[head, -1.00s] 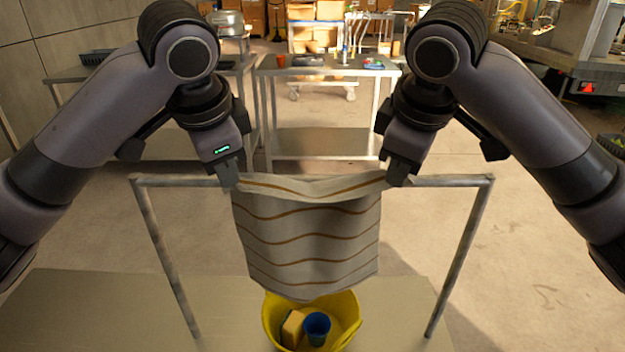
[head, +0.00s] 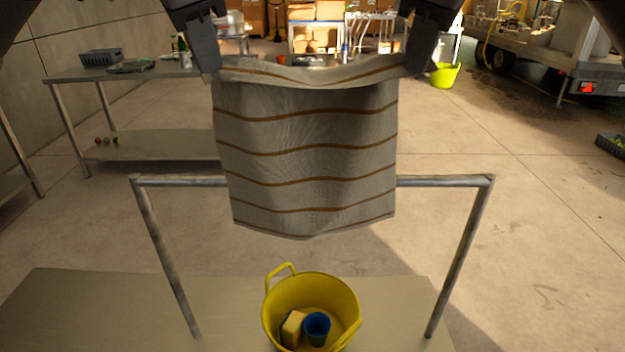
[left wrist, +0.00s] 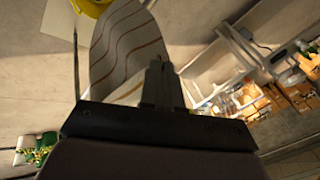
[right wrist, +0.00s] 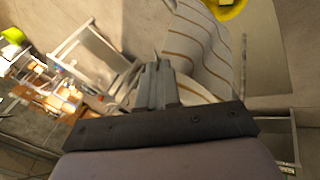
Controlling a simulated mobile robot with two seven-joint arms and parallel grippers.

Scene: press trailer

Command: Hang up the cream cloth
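The cream cloth (head: 305,140) with brown stripes hangs spread between my two grippers in the head view. Its top edge sags slightly and its lower part overlaps the rail (head: 440,181) in the picture. My left gripper (head: 210,70) is shut on its top left corner and my right gripper (head: 412,68) is shut on its top right corner. The cloth also shows in the left wrist view (left wrist: 125,50) and the right wrist view (right wrist: 200,45), beside each gripper's fingers. The rail's middle is hidden behind the cloth.
A yellow tub (head: 275,312) with a sponge (head: 292,328) and a blue cup (head: 316,326) stands below the rail on a pale bench top (head: 90,310). A metal table (head: 150,72) stands at the back left. A trailer (head: 560,70) is at the back right.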

